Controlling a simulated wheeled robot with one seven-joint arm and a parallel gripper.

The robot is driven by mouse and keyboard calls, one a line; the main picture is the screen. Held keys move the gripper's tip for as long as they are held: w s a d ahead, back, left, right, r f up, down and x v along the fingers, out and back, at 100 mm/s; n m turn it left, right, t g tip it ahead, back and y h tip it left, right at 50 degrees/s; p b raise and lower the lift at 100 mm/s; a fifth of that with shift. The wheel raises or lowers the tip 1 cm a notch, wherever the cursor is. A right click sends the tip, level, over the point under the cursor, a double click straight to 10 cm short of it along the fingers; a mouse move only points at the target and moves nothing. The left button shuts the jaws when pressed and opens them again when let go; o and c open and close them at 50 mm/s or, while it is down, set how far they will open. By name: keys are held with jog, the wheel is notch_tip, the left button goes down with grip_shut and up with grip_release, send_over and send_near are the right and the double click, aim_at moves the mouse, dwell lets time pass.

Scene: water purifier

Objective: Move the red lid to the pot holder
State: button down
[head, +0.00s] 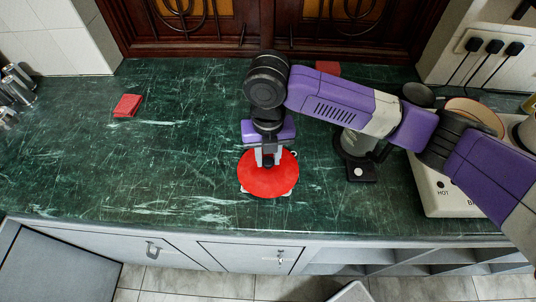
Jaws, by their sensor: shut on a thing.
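The round red lid (268,182) is at the middle of the green counter in the head view. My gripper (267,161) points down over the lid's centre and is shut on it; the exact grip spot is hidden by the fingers. A pale edge of something shows under the lid's near side, mostly covered. I cannot tell how far the lid is above the counter. A small red square pad (127,105), which may be the pot holder, lies flat at left. Another red piece (328,68) lies at the back, partly hidden by my arm.
A dark cylindrical appliance (356,158) stands right of the lid, and a white unit (440,196) with "HOT" lettering is further right. Metal containers (18,82) stand at far left. The counter (170,165) between lid and left pad is clear.

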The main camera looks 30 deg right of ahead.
jog(key=shift+f, duration=0.1)
jog(key=c, duration=1.1)
grip_release()
